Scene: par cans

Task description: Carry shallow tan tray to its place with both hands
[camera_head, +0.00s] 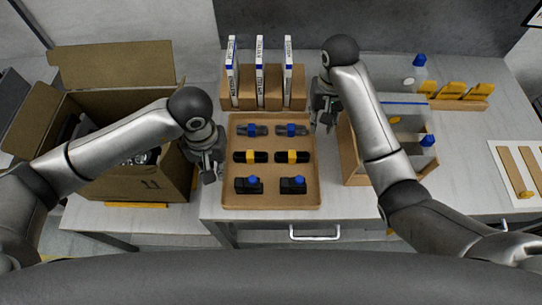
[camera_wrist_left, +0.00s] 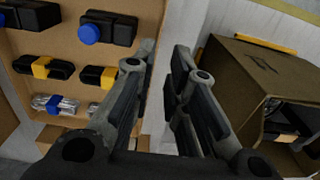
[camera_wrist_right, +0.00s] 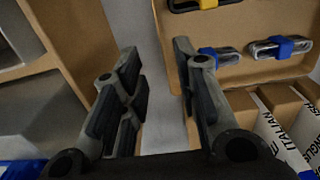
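The shallow tan tray (camera_head: 270,200) lies on the grey table in the head view. Inside it are several small items in rows: dark ones with blue bands, dark ones with yellow bands, and black ones with blue knobs. My left gripper (camera_head: 209,170) is at the tray's left side; in the left wrist view (camera_wrist_left: 158,75) its fingers are apart, near the tray wall. My right gripper (camera_head: 325,118) is at the tray's upper right side; in the right wrist view (camera_wrist_right: 158,70) its fingers are apart beside the tray wall (camera_wrist_right: 166,45). Neither visibly grips the tray.
A tan rack (camera_head: 241,102) with several upright white books stands directly behind the tray. An open cardboard box (camera_head: 150,186) is left of it. Free table lies in front of the bin.

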